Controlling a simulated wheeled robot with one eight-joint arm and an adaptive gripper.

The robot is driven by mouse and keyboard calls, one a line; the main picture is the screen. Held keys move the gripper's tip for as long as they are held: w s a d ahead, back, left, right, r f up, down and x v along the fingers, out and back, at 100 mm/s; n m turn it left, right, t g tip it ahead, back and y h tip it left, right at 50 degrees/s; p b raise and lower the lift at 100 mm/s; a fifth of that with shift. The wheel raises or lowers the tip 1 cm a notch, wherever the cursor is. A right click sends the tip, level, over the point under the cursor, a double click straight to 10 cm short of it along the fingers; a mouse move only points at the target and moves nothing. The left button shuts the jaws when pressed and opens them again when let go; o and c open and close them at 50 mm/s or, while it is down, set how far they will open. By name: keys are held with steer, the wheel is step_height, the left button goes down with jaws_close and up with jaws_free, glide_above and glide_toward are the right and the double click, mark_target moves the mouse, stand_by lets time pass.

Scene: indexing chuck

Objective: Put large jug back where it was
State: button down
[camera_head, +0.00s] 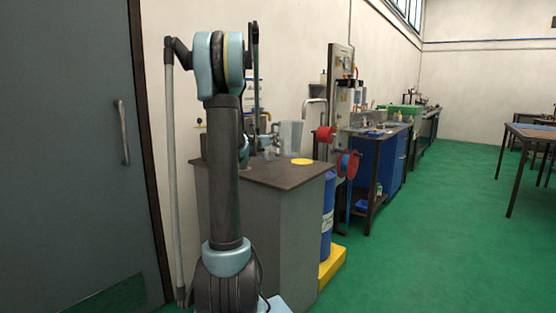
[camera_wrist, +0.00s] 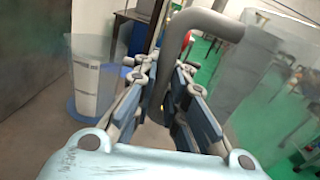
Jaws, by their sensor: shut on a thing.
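The large jug (camera_head: 291,136) is a clear grey, see-through vessel at the back of the grey cabinet's top in the head view. In the wrist view its body (camera_wrist: 248,85) fills the right side, and its thick grey handle (camera_wrist: 205,20) curves down between my fingers. My gripper (camera_wrist: 163,85) is shut on that handle. The jug looks upright in the head view. Whether its base touches the top or hangs just above it, I cannot tell. My arm hides part of the gripper in the head view.
A yellow disc (camera_head: 302,161) lies on the cabinet top (camera_head: 270,174), with a small clear vessel (camera_head: 270,154) nearby. Another see-through vessel with a blue base (camera_wrist: 92,85) stands left in the wrist view. A blue drum (camera_head: 327,215) stands beside the cabinet. Green floor is open at right.

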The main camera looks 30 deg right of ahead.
steer(key=shift+f, duration=3.4)
steer(key=c, duration=1.6)
jaws_free()
steer(key=shift+c, duration=0.2)
